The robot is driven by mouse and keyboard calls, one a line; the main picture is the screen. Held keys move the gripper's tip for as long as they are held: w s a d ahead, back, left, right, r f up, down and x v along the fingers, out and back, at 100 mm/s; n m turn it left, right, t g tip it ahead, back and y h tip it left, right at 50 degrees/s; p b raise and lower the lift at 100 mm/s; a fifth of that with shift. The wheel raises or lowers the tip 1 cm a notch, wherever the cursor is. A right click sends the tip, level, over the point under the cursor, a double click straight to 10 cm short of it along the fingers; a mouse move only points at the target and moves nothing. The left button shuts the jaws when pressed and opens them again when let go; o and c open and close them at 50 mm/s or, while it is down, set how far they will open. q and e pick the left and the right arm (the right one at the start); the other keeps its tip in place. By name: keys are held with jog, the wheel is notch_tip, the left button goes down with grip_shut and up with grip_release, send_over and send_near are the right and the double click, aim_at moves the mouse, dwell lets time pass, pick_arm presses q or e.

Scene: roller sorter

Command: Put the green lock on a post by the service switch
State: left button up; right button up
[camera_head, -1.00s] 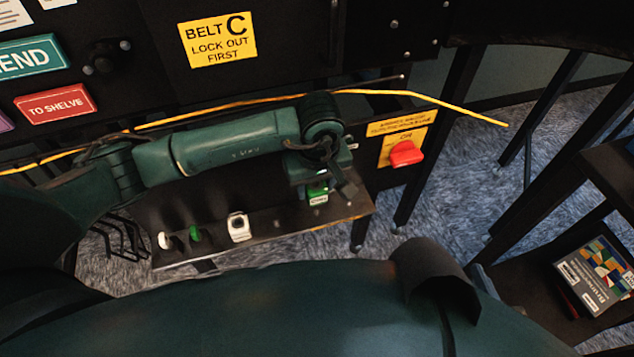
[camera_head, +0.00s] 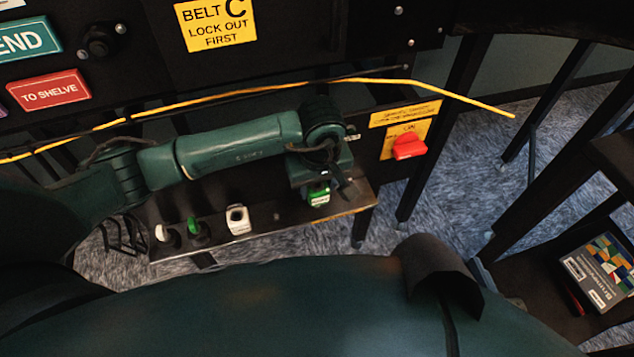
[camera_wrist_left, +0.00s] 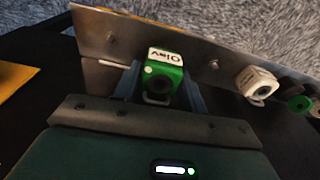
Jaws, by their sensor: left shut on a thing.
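The green lock (camera_wrist_left: 160,84) with a white label is between the fingers of my left gripper (camera_wrist_left: 158,95) in the left wrist view. In the head view the green lock (camera_head: 319,196) shows just below my left gripper (camera_head: 322,186), over the right part of a dark shelf. The service switch (camera_head: 409,146) is a red handle on a yellow plate, to the right of the gripper. I cannot make out a post by the switch; the arm hides part of that panel. My right gripper is not in view.
On the shelf (camera_head: 280,220) stand a white lock (camera_head: 237,219), a green item (camera_head: 193,227) and a white item (camera_head: 162,233). A yellow cord (camera_head: 250,96) runs above my arm. A yellow BELT C sign (camera_head: 216,24) is on the panel. A rack with books is at right.

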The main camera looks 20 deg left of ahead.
pick_arm(q)
jog(key=shift+f, duration=0.15)
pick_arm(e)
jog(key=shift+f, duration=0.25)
pick_arm(q)
jog(key=shift+f+b, duration=0.5)
jog(key=shift+b, duration=0.15)
jog(key=shift+f, duration=0.2)
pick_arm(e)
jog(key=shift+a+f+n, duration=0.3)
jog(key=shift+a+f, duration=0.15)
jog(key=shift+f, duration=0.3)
pick_arm(q)
jog(key=shift+f+b, duration=0.2)
jog(key=shift+b, duration=0.25)
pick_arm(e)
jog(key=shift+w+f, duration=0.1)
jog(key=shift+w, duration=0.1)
pick_arm(q)
jog(key=shift+f+b, duration=0.35)
jog(key=shift+f, duration=0.15)
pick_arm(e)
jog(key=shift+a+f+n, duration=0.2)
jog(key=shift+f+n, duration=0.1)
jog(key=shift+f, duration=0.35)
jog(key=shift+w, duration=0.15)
